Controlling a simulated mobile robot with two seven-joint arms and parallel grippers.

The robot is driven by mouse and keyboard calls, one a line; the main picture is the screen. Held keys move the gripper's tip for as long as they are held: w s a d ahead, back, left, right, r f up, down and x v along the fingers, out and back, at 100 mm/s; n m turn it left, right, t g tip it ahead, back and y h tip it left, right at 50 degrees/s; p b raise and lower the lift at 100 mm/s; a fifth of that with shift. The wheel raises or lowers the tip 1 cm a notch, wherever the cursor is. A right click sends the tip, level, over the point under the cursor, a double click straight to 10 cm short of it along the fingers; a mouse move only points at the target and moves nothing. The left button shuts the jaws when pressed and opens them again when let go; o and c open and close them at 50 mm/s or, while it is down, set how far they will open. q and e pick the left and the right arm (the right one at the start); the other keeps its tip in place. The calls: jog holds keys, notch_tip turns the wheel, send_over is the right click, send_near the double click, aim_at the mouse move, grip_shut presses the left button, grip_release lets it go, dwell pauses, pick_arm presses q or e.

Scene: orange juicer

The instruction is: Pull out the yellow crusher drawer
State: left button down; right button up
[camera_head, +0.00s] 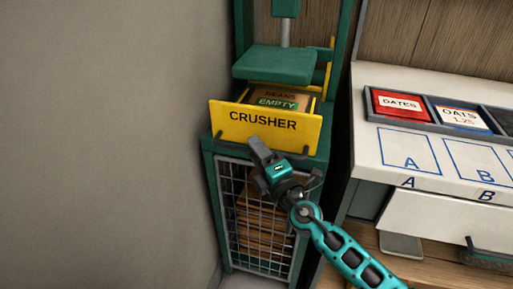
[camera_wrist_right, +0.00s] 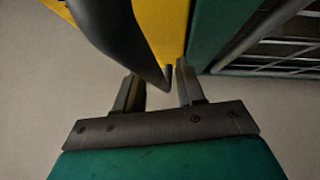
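The yellow crusher drawer (camera_head: 232,120) sits partly out of the green machine. Its front reads CRUSHER, and a box labelled BEANS EMPTY (camera_head: 277,103) shows inside it. The drawer front also shows in the wrist view (camera_wrist_right: 165,25). Its dark handle (camera_wrist_right: 112,32) is close to the fingers there; in the head view my gripper hides its middle. My right gripper (camera_head: 262,150) is at the lower middle of the drawer front. In the wrist view its two fingers (camera_wrist_right: 159,88) are apart, with the handle's end at the gap between them. I cannot tell whether they touch it. My left gripper is not in view.
A green press plate (camera_head: 274,64) hangs above the drawer. A wire-mesh cage (camera_head: 235,215) with brown contents is below. A grey wall is at the left. A white counter (camera_head: 375,165) with a tray of labelled boxes (camera_head: 398,104) stands close at the right.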

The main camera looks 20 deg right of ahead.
jog(key=shift+w, duration=0.3)
jog(key=shift+c, duration=0.4)
grip_shut()
